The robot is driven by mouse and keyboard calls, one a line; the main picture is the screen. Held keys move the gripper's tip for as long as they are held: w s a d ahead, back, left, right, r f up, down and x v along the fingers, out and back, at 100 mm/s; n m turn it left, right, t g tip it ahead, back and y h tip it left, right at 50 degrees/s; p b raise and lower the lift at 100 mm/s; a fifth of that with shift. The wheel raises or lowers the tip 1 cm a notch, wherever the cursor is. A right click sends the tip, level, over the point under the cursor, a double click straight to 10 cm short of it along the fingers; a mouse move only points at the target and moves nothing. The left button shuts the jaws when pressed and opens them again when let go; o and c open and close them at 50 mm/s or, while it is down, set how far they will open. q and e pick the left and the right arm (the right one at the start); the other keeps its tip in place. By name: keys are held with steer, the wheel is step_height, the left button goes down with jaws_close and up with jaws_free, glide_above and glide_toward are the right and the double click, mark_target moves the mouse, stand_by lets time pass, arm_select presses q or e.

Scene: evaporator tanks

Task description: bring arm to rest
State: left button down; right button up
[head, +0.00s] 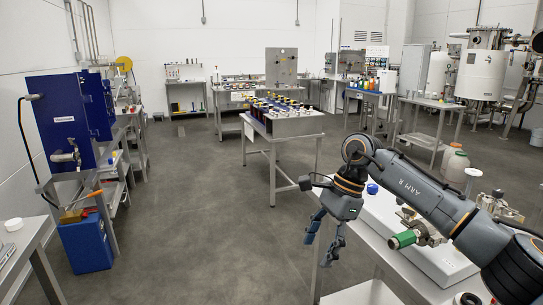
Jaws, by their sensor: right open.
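My right arm, marked "ARM R", comes in from the lower right in the head view. Its gripper (327,237) points down with its fingers apart and nothing between them. The gripper hangs at the left edge of a grey bench (392,268), in front of the open floor. My left arm and gripper are not in view.
The bench at the right bears a blue cap (373,189), a green-ended fitting (404,239) and metal valves. A steel table (284,126) with several jars stands mid-room. A blue cabinet (62,122) is at the left. The floor (200,215) between is clear. White tanks (481,75) stand at the back right.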

steer(key=w+a+f+m+t+y, duration=0.2)
steer(key=a+f+m+y, duration=1)
steer(key=f+m, duration=0.15)
steer(key=w+d+f+m+t+h, duration=0.1)
steer(key=d+f+m+t, duration=0.2)
steer(key=f+m+t, duration=0.35)
steer(key=w+d+f+m+t+h, duration=0.1)
steer(key=d+f+m+t, duration=0.2)
steer(key=f+m, duration=0.6)
steer(key=s+d+f+m+t+h, duration=0.1)
steer(key=s+d+f+m+h, duration=0.25)
steer(key=f+m, duration=0.35)
steer(key=s+d+f+m+t+h, duration=0.1)
steer(key=s+d+f+m+h, duration=0.25)
steer(key=f, duration=0.45)
steer(key=s+d+f+m+g+h, duration=0.3)
steer(key=s+d+f+m, duration=0.15)
steer(key=s+f, duration=0.6)
steer(key=s+d+f+m+g+h, duration=0.2)
steer(key=s+d+f+m, duration=0.3)
steer(key=s+f, duration=0.55)
steer(key=s+d+f+m+g+h, duration=0.1)
steer(key=s+f+m+g, duration=0.1)
steer(key=s, duration=1.2)
steer(key=s+d+f+m+g+h, duration=0.1)
steer(key=s+f+m+g, duration=0.2)
steer(key=s, duration=1.1)
steer(key=shift+d+f+m+g, duration=0.3)
steer(key=shift+m+g, duration=0.35)
steer(key=shift+m, duration=0.45)
